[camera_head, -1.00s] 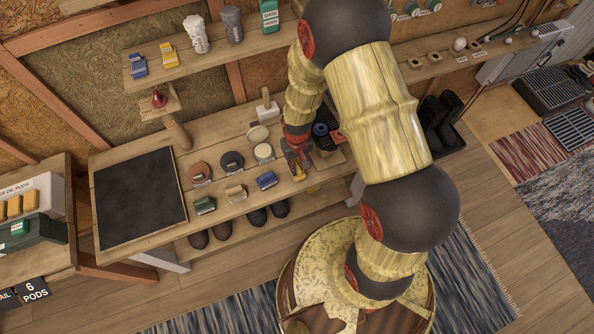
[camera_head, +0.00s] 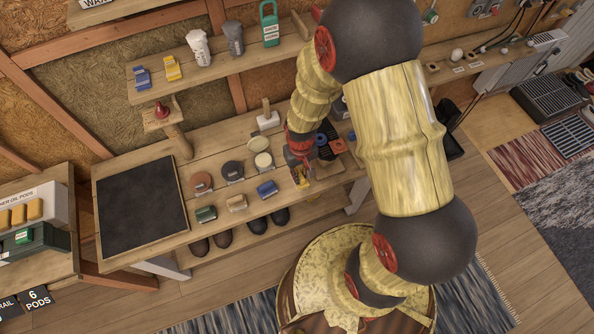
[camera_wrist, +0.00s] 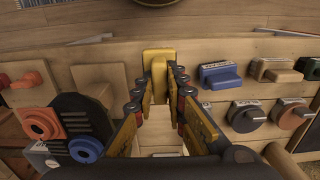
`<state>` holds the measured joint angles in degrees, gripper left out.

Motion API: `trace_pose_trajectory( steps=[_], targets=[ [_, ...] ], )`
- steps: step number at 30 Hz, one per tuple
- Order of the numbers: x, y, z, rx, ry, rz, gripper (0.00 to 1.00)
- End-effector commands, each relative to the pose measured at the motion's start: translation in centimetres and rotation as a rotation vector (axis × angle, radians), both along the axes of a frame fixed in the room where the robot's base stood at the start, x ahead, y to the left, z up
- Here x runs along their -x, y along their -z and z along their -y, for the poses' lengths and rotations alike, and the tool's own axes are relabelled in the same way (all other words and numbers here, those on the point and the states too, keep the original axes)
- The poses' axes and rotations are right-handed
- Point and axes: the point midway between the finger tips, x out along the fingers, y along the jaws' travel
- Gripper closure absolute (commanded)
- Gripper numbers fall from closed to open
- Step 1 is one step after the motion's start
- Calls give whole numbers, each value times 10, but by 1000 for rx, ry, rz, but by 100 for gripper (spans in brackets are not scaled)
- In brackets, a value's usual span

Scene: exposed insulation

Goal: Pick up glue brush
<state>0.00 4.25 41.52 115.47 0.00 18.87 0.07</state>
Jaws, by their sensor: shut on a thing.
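My gripper (camera_head: 301,172) is at the right end of the row of small brush-like blocks on the workbench. In the wrist view my gripper (camera_wrist: 158,88) has its fingers on both sides of a yellow block-shaped piece (camera_wrist: 158,64), which appears to be the glue brush, and is shut on it. It stands in line with the blue (camera_wrist: 222,75) and tan (camera_wrist: 276,70) blocks. Its lower part is hidden between the fingers. I cannot tell whether it is clear of the bench top. In the head view my arm and fingers mostly cover it.
The workbench carries a black mat (camera_head: 141,206), round tins (camera_head: 233,171) and a white-based upright brush (camera_head: 268,120). A shelf (camera_head: 150,90) hangs above the bench.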

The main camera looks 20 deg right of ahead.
Motion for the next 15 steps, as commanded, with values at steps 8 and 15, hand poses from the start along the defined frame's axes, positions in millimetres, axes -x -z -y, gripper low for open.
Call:
trace_pose_trajectory(
  steps=[8,15],
  targets=[
    [60,-48,0,0,0,3,100],
    [98,-64,0,0,0,4,100]
  ],
)
